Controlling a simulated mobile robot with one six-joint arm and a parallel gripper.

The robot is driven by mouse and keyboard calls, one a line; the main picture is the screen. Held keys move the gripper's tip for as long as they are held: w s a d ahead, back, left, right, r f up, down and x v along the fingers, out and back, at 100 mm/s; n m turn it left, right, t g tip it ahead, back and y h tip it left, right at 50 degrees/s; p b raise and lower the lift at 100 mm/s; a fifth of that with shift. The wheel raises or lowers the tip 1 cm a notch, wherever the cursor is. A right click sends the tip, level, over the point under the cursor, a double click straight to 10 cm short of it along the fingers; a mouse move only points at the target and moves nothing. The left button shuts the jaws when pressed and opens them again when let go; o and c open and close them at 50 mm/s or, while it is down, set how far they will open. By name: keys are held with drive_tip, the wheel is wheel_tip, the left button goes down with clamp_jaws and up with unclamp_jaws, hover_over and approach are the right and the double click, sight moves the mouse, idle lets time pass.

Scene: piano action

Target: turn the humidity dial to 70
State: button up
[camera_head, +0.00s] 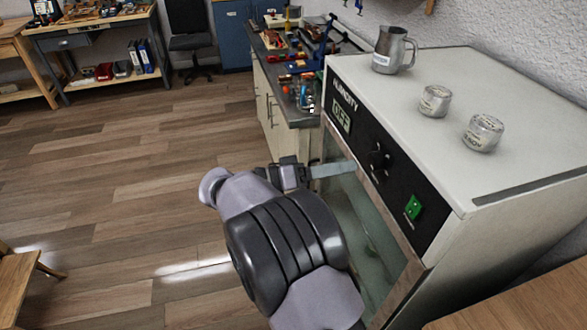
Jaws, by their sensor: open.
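The humidity dial (379,157) is a dark knob on the black front panel of a white cabinet (500,125). Its setting is too small to read. The display (341,117) above and left of it appears to read OFF, under the lettering HUMIDITY. My gripper (338,169) is in front of the cabinet, left of the dial and apart from it in the picture. Its fingers are seen edge-on as a pale bar, and nothing shows between them. It is open. My arm covers part of the cabinet's glass door (365,215).
A green switch (413,207) sits on the panel, right of and below the dial. A metal pitcher (394,50) and two jars (435,101) (483,133) stand on the cabinet top. A cluttered workbench (275,75) stands behind. The wooden floor (130,170) at left is open.

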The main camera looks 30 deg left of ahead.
drive_tip(key=p+v, duration=0.3)
drive_tip(key=v, duration=0.8)
drive_tip(key=shift+s+a+r, duration=0.1)
drive_tip(key=shift+s+a, duration=0.05)
